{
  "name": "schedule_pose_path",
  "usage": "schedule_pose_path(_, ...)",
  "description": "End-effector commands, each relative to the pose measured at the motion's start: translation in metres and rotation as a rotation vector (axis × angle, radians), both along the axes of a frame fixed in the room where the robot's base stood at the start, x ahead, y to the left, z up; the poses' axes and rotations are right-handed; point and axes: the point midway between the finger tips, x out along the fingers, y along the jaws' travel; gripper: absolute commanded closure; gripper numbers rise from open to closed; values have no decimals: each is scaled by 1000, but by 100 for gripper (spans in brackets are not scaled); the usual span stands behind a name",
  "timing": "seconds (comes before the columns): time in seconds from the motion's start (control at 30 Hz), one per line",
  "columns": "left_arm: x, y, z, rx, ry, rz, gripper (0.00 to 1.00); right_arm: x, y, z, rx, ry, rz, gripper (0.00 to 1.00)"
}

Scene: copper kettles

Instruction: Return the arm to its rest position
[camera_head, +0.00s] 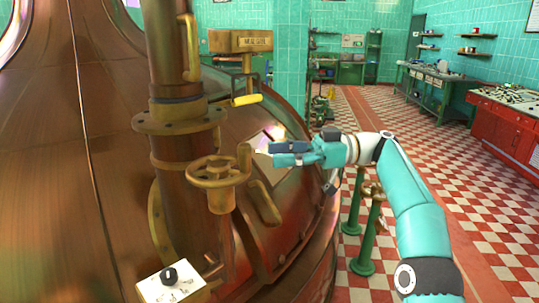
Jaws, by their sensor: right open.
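My right gripper (274,153) is open and empty, with its fingers pointing left. It is held out in front of the copper kettle (110,170), and the brass handwheel (218,172) is to its left with a visible gap. My teal right arm (415,215) comes in from the lower right and bends at a raised joint before the gripper. Whether any part of the arm touches the kettle's side cannot be told. My left gripper and left arm are not in view.
A vertical copper pipe (165,60) with brass flanges stands on the kettle. A white panel with a black knob (170,277) sits low in front. Green posts (365,240) stand beside the kettle. A red console (505,125) is far right; the checkered floor (490,215) between is open.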

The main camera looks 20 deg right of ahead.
Motion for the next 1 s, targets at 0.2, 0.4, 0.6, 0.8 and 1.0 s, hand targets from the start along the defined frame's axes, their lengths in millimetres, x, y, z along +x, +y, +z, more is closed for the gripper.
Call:
schedule_pose_path(0.2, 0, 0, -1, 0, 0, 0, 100, 0, -1, 0, 0, 1, 1, 47)
schedule_pose_path(0.4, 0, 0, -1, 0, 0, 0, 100, 0, -1, 0, 0, 2, 0, 47)
schedule_pose_path(0.6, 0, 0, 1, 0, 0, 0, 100, 20, 4, -25, -2, 120, -46, 47)
schedule_pose_path(0.8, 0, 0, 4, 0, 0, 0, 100, 69, 17, -123, -40, 507, -214, 47)
schedule_pose_path(1.0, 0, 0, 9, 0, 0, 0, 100, 79, 32, -274, -165, 947, -438, 47)
